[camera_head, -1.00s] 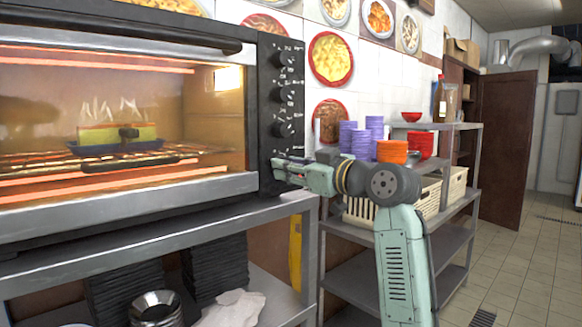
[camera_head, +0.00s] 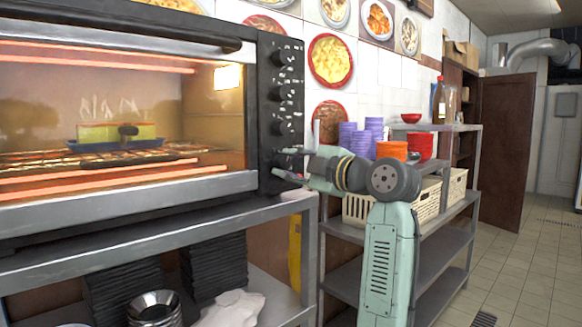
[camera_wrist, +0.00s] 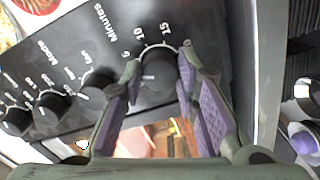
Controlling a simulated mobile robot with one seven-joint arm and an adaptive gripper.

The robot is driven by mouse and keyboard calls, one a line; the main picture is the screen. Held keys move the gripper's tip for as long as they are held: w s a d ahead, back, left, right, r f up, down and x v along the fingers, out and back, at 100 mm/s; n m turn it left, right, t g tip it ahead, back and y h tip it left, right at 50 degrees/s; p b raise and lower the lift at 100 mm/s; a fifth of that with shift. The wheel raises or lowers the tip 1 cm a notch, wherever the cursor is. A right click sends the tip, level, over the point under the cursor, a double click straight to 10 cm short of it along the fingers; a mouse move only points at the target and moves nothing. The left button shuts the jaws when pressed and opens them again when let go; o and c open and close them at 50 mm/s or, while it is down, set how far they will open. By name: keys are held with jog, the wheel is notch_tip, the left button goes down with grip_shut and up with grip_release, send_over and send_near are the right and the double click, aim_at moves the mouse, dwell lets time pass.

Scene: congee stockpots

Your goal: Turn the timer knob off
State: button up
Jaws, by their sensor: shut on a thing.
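The toaster oven (camera_head: 125,195) stands at the left with a column of black knobs on its right-hand panel. The timer knob (camera_wrist: 155,78) is round and black, beside a scale marked "Minutes" with 5, 10 and 15. My gripper (camera_head: 284,163) is at the lowest knob position on the panel, and its hand hides that knob in the head view. In the wrist view, the two fingers of my gripper (camera_wrist: 160,70) are on either side of the timer knob, shut on it.
Other knobs (camera_wrist: 50,104) are close by on the panel. The oven is lit, with steaming food (camera_head: 115,131) on its rack. A metal shelf (camera_head: 440,180) with purple and orange stacked bowls stands behind my arm. The tiled floor at right is clear.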

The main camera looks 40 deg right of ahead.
jog(key=n, duration=0.5)
jog(key=shift+f+b, duration=0.1)
jog(key=shift+b, duration=0.2)
jog(key=shift+n, duration=0.8)
grip_shut()
jog(key=o, duration=1.2)
grip_release()
jog(key=shift+c, duration=0.2)
jog(key=s+d, duration=0.1)
jog(key=s, duration=1.1)
